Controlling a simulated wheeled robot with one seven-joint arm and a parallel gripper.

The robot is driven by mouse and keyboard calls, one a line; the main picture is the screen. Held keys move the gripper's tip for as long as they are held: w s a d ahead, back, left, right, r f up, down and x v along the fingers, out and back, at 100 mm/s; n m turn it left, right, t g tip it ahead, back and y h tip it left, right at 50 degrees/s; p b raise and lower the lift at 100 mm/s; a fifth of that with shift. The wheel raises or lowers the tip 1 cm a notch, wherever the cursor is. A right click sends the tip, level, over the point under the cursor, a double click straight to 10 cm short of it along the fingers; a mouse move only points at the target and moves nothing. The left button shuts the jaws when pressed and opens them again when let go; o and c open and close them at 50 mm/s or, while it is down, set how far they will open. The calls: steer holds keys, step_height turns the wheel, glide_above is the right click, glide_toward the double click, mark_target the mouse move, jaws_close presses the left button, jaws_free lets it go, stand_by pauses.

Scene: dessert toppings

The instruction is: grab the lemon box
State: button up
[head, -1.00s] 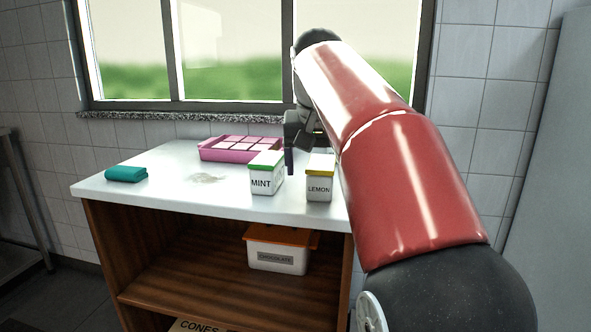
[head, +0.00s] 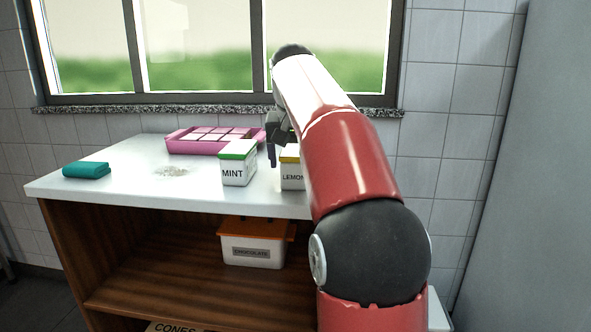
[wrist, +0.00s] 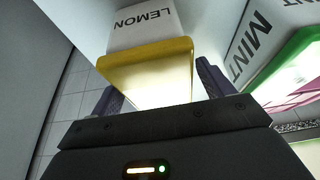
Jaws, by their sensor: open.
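The lemon box (head: 291,182) is white with a yellow lid and a LEMON label. It stands upright on the white counter, partly hidden by my red arm in the head view. In the wrist view the lemon box (wrist: 143,30) is straight ahead, its yellow lid close to my gripper. My gripper (wrist: 158,85) is open, with one dark finger on each side of the lid. Whether the fingers touch the box I cannot tell. In the head view my gripper (head: 272,152) shows only in part, just above the box.
The mint box (head: 238,164), with a green lid, stands close beside the lemon box. A pink tray (head: 178,146) is behind, and a teal cloth (head: 86,170) lies at left. A chocolate tub (head: 252,244) sits on the shelf below. The counter (head: 130,190) is clear at front left.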

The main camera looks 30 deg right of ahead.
steer(key=shift+f, duration=0.3)
stand_by(0.5)
steer(key=shift+c, duration=0.4)
steer(key=c, duration=1.2)
